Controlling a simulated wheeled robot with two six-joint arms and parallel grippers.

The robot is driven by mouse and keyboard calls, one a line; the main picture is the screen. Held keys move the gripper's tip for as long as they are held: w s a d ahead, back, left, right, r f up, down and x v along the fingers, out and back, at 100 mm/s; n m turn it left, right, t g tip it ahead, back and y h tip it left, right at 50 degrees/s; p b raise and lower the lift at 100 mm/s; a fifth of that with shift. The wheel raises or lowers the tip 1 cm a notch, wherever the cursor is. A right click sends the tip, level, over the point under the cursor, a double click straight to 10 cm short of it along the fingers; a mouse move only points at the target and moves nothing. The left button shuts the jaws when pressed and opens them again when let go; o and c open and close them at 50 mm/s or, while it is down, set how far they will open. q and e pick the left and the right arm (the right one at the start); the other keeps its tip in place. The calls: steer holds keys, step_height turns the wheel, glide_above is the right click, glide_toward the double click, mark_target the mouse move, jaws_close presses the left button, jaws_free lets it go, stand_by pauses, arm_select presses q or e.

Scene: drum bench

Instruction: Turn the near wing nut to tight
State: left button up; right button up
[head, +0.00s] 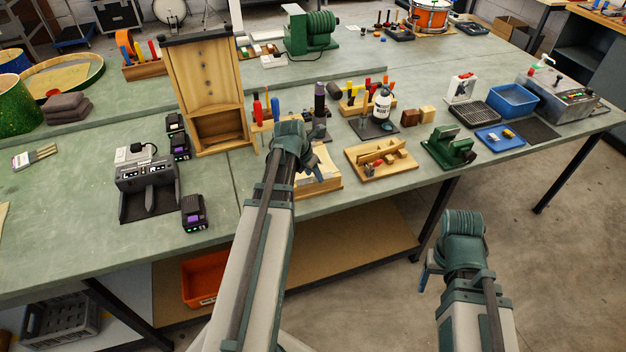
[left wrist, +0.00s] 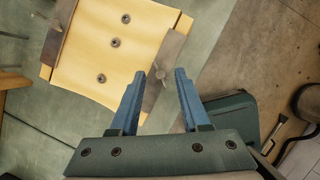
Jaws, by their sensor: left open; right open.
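A pale wooden block (head: 325,186) lies at the bench's front edge, partly hidden by my left arm. In the left wrist view, a pale wooden board (left wrist: 84,62) has three dark screw heads down its middle and a grey metal strip along each side. The strip nearer my fingers (left wrist: 167,66) bears a small star-like mark that may be a wing nut; I cannot tell how tight it is. My left gripper (head: 313,172) is open, its fingertips (left wrist: 167,72) over or beside that strip, with nothing held. My right gripper (head: 428,276) is open and empty, in front of the bench.
A wooden tray with small parts (head: 381,161) and a green vise (head: 449,147) stand to the right. A tall wooden stand (head: 205,75) and a grey charger (head: 147,187) stand to the left. The floor around my right arm is clear.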

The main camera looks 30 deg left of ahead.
arm_select(q)
jaws_close()
stand_by(0.6)
